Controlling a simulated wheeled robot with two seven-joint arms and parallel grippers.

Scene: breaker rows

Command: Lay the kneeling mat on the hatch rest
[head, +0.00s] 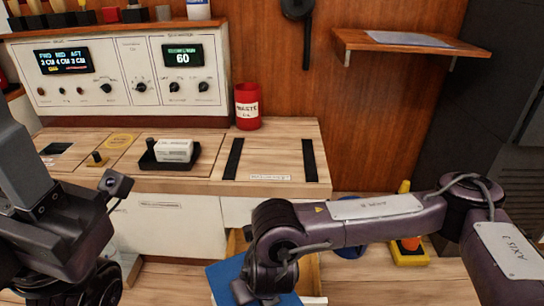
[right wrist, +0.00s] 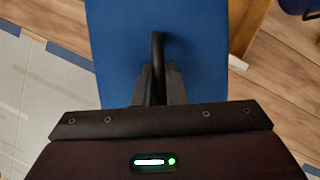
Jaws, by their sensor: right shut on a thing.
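The kneeling mat (head: 225,280) is a blue slab, low in front of the counter at the bottom of the head view. In the right wrist view the blue mat (right wrist: 115,45) fills the upper middle, with a black handle (right wrist: 158,48) on it. My right gripper (right wrist: 157,85) is shut on that handle. In the head view my right wrist hides part of the mat. Two black strips (head: 233,158) with a small label between them lie on the counter's right part and look like the hatch rest; nothing lies on them. My left arm shows at the left; its fingers are not visible.
A red waste cup (head: 248,107) stands behind the strips. A black tray (head: 168,156) with a white box is left of them. A wooden shelf (head: 410,43) is on the wall. A yellow floor item (head: 410,252) stands right, behind my right arm.

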